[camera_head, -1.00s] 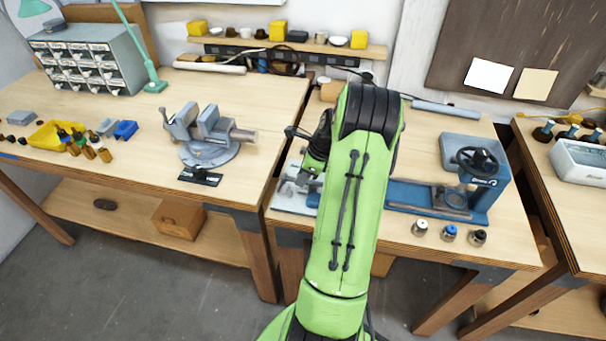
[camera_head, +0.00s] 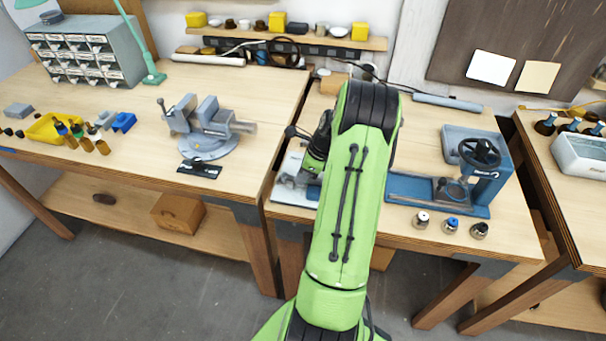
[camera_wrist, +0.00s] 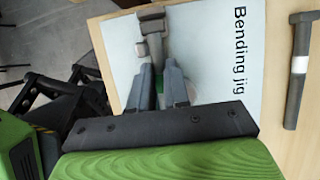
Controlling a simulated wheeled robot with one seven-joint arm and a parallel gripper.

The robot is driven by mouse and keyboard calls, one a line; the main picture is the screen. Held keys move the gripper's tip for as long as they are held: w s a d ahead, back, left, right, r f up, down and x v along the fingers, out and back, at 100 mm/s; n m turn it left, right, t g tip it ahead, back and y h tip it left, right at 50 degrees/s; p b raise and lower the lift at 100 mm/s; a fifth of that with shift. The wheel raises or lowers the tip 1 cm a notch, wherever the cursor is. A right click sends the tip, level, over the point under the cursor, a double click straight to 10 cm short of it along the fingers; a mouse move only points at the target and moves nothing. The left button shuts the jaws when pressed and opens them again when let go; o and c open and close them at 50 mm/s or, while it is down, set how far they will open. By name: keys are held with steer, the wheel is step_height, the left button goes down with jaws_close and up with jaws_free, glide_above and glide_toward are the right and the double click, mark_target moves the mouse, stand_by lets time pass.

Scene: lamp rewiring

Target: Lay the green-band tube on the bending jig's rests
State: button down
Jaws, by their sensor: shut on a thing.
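In the wrist view my gripper (camera_wrist: 160,72) is shut, with a bit of green (camera_wrist: 159,89) showing between its fingers, which fits the green-band tube. A grey piece (camera_wrist: 152,32) extends beyond the fingertips; I cannot tell how much of it is tube and how much is jig. The bending jig (camera_wrist: 225,75), a pale plate with its printed name, lies below the fingers. Its plate also shows in the head view (camera_head: 289,191), left of my green arm. My arm hides most of the jig there. Whether the tube touches the rests is hidden.
A dark tube with a white band (camera_wrist: 298,65) lies on the bench beside the jig. In the head view a blue press with a handwheel (camera_head: 478,153) stands to the right, with several small capped pieces (camera_head: 451,226) before it. A vise (camera_head: 207,125) stands on the left bench.

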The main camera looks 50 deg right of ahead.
steer(key=shift+f, duration=0.25)
steer(key=c, duration=1)
jaws_free()
steer(key=p+v, duration=0.3)
steer(key=v, duration=1.2)
steer(key=shift+s+r, duration=0.2)
steer(key=shift+r, duration=0.15)
steer(key=shift+r, duration=0.1)
steer(key=p+v, duration=0.5)
steer(key=p, duration=0.2)
steer(key=w+p+v, duration=0.1)
steer(key=p+v, duration=0.2)
steer(key=shift+s+a+r+p, duration=0.1)
steer(key=shift+s+r+p, duration=0.1)
steer(key=shift+r+p, duration=0.25)
